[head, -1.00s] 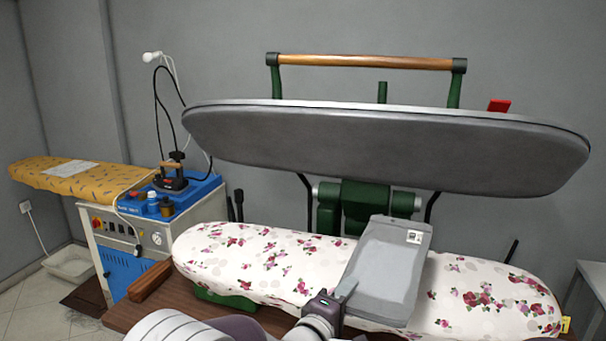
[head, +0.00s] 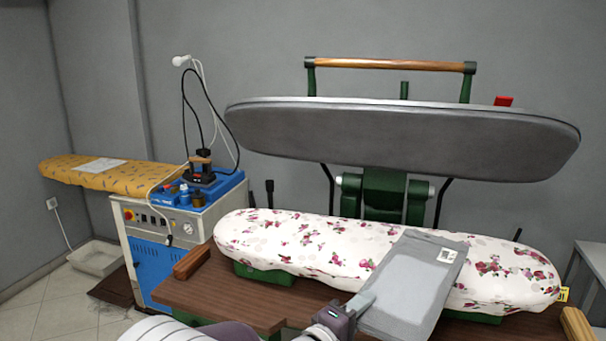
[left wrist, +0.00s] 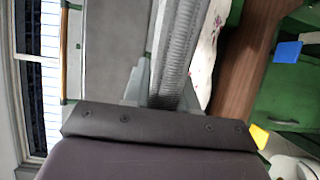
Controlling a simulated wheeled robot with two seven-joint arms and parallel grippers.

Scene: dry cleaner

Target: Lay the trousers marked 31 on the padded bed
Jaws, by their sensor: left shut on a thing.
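The folded grey trousers (head: 412,290) carry a white tag with dark print; its number is too small to read. My left gripper (head: 360,304) is shut on their near left edge. In the head view the trousers hang in front of the right half of the padded bed (head: 290,243), which has a white floral cover. I cannot tell whether they touch it. In the left wrist view the trousers show edge-on as a grey layered strip (left wrist: 177,60), with a sliver of the bed (left wrist: 211,45) beside it. My right gripper is not in view.
The grey upper press plate (head: 400,137) stands raised above the bed, with a wooden handle (head: 390,64). A brown wooden table (head: 215,292) lies under the bed. A blue and white ironing unit (head: 160,235) with an iron (head: 200,170) stands at left.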

